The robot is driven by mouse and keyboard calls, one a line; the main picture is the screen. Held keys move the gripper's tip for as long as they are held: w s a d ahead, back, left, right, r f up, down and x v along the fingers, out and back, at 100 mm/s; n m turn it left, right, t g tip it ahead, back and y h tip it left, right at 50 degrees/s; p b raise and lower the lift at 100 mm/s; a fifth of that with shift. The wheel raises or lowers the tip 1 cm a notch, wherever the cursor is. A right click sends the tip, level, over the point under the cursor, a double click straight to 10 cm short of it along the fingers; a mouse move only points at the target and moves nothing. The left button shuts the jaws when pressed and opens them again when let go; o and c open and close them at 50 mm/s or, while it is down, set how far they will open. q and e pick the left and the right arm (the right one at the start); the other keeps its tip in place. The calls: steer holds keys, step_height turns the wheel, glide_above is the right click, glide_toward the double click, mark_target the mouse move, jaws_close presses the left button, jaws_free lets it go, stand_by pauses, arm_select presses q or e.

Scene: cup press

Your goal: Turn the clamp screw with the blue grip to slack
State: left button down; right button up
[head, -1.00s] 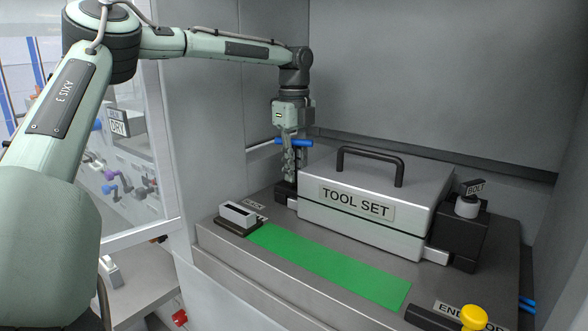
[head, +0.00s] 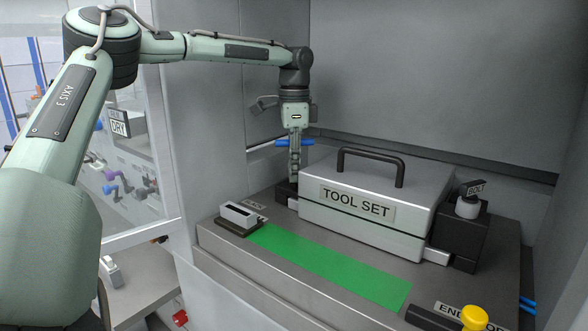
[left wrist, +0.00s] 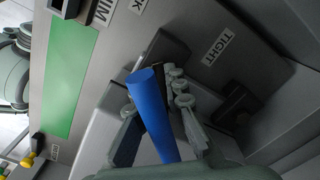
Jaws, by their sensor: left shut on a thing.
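The blue grip (head: 281,144) of the clamp screw is a bar lying crosswise at the back left of the metal block, left of the tool set case (head: 357,206). My left gripper (head: 295,150) points down over it and is shut on it, with the bar's ends sticking out on both sides. In the left wrist view the blue grip (left wrist: 150,112) runs between the two fingers. The screw's shaft is mostly hidden by the fingers. A label reading TIGHT (left wrist: 221,47) lies on the surface beside the clamp.
A bolt block (head: 467,232) stands right of the case. A green strip (head: 330,268) runs along the front, with a small pale block in a dark holder (head: 238,216) at its left end. A yellow knob (head: 474,317) is at the front right. Grey walls enclose the back and sides.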

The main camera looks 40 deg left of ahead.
arm_select(q)
steer(key=shift+w+r+n, duration=0.1)
steer(key=shift+n, duration=1)
steer(key=c, duration=1.6)
jaws_free()
step_height(320, 180, up, 12)
steer(key=shift+f, duration=0.1)
steer(key=shift+d, duration=0.1)
